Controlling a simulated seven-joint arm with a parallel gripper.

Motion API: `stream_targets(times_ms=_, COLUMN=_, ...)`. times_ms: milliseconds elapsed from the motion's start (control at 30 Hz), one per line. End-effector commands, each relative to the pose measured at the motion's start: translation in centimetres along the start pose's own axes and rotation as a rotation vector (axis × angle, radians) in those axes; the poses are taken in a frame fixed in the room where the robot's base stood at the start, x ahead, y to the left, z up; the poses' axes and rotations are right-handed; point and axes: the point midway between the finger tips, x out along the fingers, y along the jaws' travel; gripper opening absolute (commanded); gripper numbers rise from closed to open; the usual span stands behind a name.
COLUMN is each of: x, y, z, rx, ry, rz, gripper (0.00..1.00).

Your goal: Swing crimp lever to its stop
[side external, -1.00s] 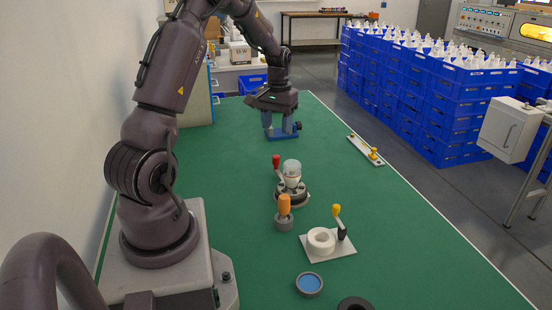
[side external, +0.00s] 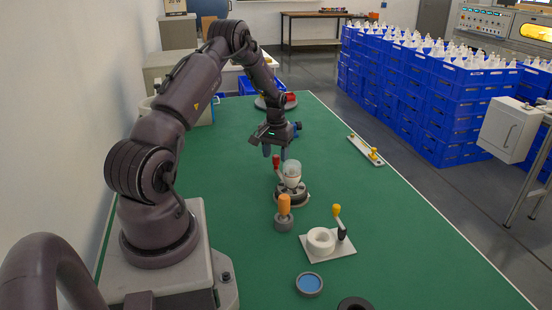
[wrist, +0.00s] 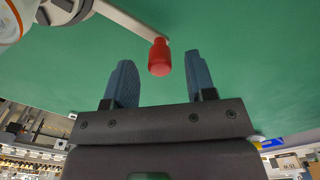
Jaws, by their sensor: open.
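The crimp lever is a pale arm with a red knob (side external: 276,160), standing up at the left of a dark round fixture (side external: 292,198). My gripper (side external: 275,154) is open, just above and behind the red knob. In the wrist view, the red knob (wrist: 159,58) shows between the two blue fingers (wrist: 159,75), with a gap on each side. The lever arm (wrist: 128,19) runs up and left from it. Whether the fingers reach the knob's height is unclear.
Nearer are a white plate (side external: 340,250) with a ring and yellow-knobbed lever, and a blue-topped dish (side external: 309,284). A narrow white strip (side external: 365,149) lies at the right edge. Green tabletop between is clear.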

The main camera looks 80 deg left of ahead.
Motion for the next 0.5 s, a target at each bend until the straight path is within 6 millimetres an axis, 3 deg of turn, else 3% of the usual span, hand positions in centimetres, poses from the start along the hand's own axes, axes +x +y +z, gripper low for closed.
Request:
stream_targets(times_ms=200, x=1.8, y=0.0, z=0.0, rx=0.0, ry=0.001, rz=0.0, gripper=0.51)
stream_targets(times_ms=500, x=2.0, y=0.0, z=0.0, rx=0.0, ry=0.002, rz=0.0, gripper=0.51)
